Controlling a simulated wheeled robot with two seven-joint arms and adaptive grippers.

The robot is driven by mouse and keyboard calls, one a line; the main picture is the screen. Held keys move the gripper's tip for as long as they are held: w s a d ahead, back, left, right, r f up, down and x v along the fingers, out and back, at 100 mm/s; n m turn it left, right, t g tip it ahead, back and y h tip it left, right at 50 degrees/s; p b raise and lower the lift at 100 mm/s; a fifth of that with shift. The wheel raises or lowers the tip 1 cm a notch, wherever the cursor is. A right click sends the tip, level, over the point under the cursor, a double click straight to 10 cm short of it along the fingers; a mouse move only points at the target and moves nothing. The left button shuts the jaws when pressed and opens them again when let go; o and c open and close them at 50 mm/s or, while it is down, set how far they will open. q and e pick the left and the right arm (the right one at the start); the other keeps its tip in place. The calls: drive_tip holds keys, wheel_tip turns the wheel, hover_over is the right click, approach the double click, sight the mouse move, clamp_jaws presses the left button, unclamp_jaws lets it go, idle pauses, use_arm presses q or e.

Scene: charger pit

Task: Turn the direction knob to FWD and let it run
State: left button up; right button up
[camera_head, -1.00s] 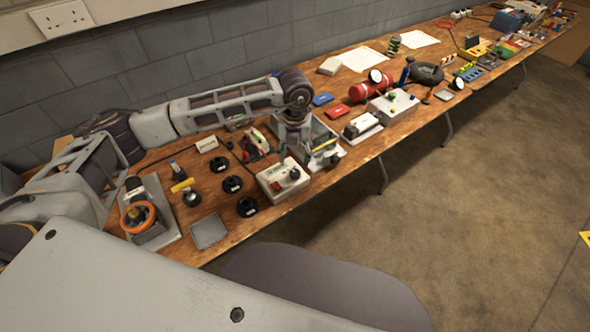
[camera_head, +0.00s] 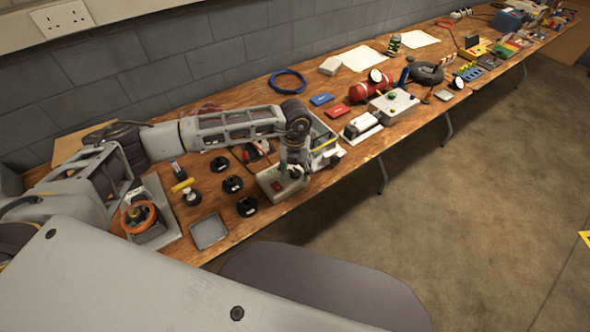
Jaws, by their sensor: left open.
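A pale control box (camera_head: 270,187) sits near the front edge of the bench, with a red switch (camera_head: 276,184) on its top face. My left gripper (camera_head: 294,174) is open and points down over the right part of this box. The dark round knob on that part of the box is now hidden behind the gripper. I cannot tell whether the fingers touch the knob or which way it points. My right gripper is not in view.
Several black round pieces (camera_head: 232,184) and a grey tray (camera_head: 208,232) lie left of the box. A machine with an orange ring (camera_head: 138,216) stands farther left. A white-and-black unit (camera_head: 362,125) and a grey box (camera_head: 394,104) stand to the right.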

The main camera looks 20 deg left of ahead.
use_arm(q)
drive_tip(key=shift+c, duration=0.4)
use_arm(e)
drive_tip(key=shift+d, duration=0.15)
use_arm(q)
drive_tip(key=c, duration=1)
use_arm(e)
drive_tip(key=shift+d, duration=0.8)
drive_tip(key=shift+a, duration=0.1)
